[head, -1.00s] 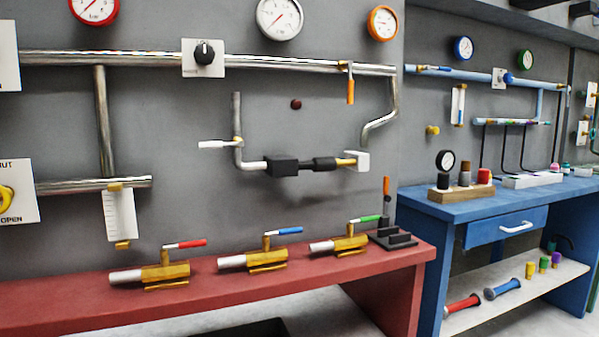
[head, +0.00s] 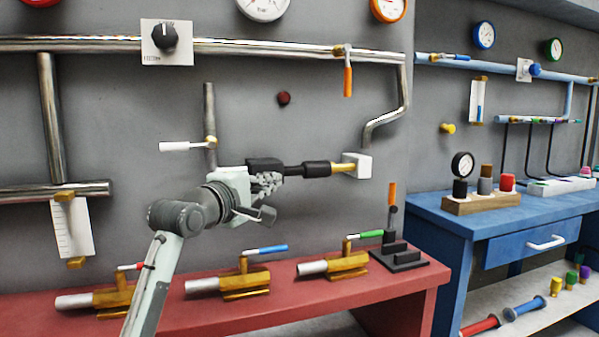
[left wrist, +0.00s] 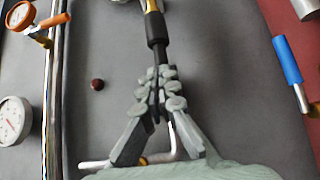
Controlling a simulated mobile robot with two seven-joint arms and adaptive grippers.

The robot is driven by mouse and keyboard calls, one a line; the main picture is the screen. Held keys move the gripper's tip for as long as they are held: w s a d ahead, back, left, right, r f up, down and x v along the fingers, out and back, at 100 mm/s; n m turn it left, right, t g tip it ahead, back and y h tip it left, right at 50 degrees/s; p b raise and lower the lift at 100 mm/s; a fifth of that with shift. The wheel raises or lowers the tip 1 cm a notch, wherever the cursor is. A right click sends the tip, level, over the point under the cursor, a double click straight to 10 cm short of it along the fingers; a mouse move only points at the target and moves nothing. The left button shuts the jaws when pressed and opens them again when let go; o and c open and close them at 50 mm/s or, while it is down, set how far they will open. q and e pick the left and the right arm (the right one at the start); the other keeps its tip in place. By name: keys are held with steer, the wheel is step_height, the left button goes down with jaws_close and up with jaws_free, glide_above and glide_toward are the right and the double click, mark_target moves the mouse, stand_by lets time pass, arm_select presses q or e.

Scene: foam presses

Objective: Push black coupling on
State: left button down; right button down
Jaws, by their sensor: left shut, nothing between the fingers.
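The black coupling (head: 316,168) is a short dark cylinder on the wall pipe run, between a thin black rod (head: 293,170) and a brass pipe end (head: 343,168) at a white block (head: 359,163). It also shows at the top middle of the left wrist view (left wrist: 158,30). A black block (head: 262,163) sits at the left of the rod, partly hidden by my gripper. My left gripper (head: 270,183) is shut and empty, left of the coupling and in front of the block and rod. Whether it touches them I cannot tell. My right gripper is not in view.
A white-handled lever (head: 180,146) sits left of the gripper. Below, several brass valves with coloured levers (head: 334,264) stand on the red bench (head: 300,302). A dark red knob (head: 283,98) is on the wall above. A blue bench (head: 440,212) stands at right.

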mark_target(312, 171)
arm_select(q)
steer(key=shift+s+r, duration=0.1)
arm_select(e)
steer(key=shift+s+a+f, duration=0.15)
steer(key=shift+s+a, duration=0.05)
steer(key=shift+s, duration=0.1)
arm_select(q)
steer(key=x, duration=1)
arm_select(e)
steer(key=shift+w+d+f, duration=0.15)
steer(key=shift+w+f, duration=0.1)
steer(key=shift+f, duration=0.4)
arm_select(q)
steer(key=shift+p, duration=0.3)
